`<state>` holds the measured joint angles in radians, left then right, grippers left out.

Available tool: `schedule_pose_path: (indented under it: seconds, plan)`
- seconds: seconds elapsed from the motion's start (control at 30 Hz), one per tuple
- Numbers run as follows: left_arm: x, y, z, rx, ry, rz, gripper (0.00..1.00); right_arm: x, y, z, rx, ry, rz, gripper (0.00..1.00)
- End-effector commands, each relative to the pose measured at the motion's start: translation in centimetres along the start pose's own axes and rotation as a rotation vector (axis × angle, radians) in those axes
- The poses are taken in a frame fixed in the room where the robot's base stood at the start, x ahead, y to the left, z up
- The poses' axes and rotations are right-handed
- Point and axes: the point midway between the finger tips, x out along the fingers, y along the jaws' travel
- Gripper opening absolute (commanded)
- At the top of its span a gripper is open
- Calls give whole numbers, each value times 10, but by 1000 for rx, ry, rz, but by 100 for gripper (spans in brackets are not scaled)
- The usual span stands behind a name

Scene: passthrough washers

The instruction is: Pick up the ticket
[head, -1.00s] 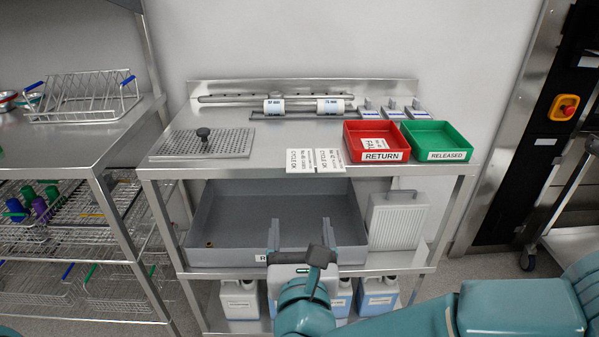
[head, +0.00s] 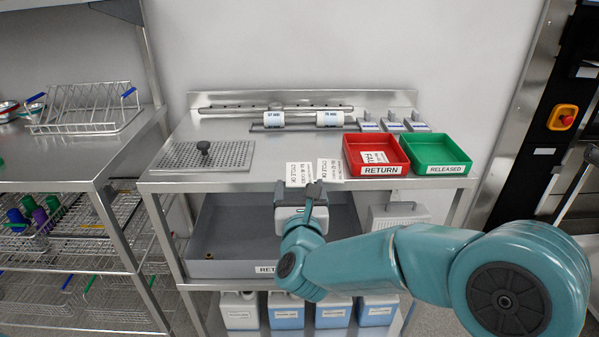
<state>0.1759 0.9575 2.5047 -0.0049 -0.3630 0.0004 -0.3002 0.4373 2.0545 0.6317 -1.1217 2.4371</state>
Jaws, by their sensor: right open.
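Two white printed tickets lie side by side at the front edge of the steel worktop: a left ticket (head: 299,171) and a right ticket (head: 329,168), both reading "CYCLE OK". Another white ticket, reading "FAIL" (head: 374,157), lies in the red RETURN tray (head: 380,171). My right gripper (head: 300,192) is open and empty, its fingertips just below the left ticket in the picture and close to the worktop's front edge. Whether the fingers touch the ticket cannot be told. My left gripper is out of view.
A green RELEASED tray (head: 447,168) stands right of the red one. White rolls (head: 330,118) on a rail and small blocks (head: 393,124) stand behind. A grey basin (head: 215,225) is below.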

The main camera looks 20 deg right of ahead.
Motion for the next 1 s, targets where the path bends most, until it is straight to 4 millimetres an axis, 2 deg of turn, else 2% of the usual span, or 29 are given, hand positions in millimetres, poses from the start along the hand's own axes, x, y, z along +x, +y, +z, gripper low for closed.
schedule_pose_path:
  seconds: [0.2,0.23,0.3,0.4,0.83,1.0]
  plan:
    - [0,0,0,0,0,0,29,1,0,0,0,0,0,77]
    - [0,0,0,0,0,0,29,1,0,0,0,0,0,70]
    - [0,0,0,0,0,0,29,1,0,0,0,0,0,47]
    - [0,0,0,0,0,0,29,1,0,0,0,0,0,20]
    - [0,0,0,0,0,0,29,1,0,0,0,-1,0,17]
    - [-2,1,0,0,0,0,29,1,-1,11,2,-3,-2,17]
